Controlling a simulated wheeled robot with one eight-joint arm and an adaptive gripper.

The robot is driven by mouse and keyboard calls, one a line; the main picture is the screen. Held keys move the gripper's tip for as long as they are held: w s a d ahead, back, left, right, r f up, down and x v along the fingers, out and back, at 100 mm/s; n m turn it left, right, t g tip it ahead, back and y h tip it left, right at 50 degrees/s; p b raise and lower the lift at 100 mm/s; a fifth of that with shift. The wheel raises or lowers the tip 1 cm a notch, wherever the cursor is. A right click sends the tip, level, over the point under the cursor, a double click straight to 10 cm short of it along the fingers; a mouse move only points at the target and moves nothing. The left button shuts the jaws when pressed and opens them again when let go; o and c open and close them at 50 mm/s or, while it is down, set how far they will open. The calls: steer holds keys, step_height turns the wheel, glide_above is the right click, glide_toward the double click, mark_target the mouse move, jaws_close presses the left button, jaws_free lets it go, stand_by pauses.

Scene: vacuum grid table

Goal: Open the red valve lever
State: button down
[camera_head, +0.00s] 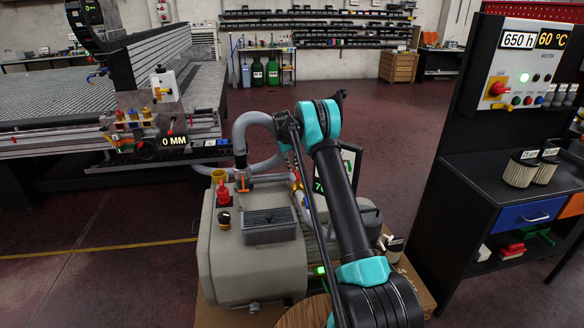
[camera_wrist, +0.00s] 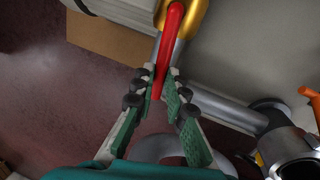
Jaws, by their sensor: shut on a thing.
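The red valve lever (camera_wrist: 170,45) runs down from a brass valve body (camera_wrist: 196,16) at the top of the wrist view. The valve sits on a grey metal pipe (camera_wrist: 225,111). My gripper (camera_wrist: 167,84) has its green-padded fingers on either side of the lever's lower end and is shut on it. In the head view my arm reaches over the grey vacuum pump (camera_head: 225,262). My gripper and the lever are mostly hidden there behind the arm, so I cannot judge the lever's angle from that view.
An orange handle (camera_wrist: 309,94) is at the right of the wrist view. A grey hose (camera_head: 241,130) rises from the pump. A black control stand with a workbench (camera_head: 475,180) is at the right, and the grid table (camera_head: 50,98) is at the left. Open floor lies between.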

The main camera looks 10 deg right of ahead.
steer(key=c, duration=1.5)
jaws_free()
steer(key=shift+c, duration=0.2)
step_height(320, 180, up, 12)
steer(key=a, duration=0.2)
steer(key=shift+s+a, duration=0.15)
steer(key=shift+s, duration=0.1)
steer(key=shift+f, duration=0.15)
